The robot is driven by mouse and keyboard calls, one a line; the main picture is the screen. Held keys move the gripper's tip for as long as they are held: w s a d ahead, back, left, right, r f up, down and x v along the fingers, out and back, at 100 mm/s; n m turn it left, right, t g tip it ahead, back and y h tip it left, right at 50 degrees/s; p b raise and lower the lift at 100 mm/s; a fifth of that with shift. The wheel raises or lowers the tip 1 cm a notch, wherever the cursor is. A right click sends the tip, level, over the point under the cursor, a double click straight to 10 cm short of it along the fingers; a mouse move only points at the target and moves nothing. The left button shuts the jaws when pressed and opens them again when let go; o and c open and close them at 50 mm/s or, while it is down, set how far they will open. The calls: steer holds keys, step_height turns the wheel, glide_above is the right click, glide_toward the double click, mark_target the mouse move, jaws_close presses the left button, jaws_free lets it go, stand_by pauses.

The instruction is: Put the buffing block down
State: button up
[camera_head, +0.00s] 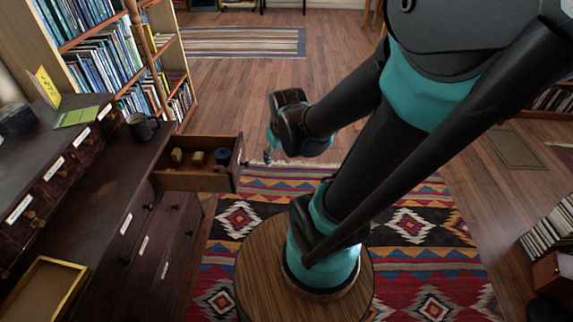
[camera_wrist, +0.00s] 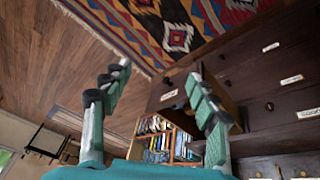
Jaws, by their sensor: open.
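My gripper (camera_wrist: 157,76) is open in the wrist view, with nothing between its fingers. In the head view my gripper (camera_head: 268,152) is partly hidden by my wrist and hangs just right of an open drawer (camera_head: 240,163). The drawer holds a small yellowish piece (camera_head: 176,155), a tan block (camera_head: 198,158) and a blue roundish item (camera_head: 223,156), standing apart in a row. The tan block may be the buffing block; I cannot tell for sure.
The dark cabinet (camera_head: 108,200) fills the left side. On it are a mug (camera_head: 141,126), a green booklet (camera_head: 76,117), a yellow card (camera_head: 44,88) and a yellow-edged tray (camera_head: 82,273). A bookcase (camera_head: 120,60) stands behind. The patterned rug (camera_head: 420,270) is clear on the right.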

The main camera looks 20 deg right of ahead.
steer(key=s+m, duration=0.2)
steer(key=s+d+f+m, duration=0.1)
steer(key=shift+s+f, duration=0.1)
steer(key=shift+s, duration=0.3)
stand_by(1.0)
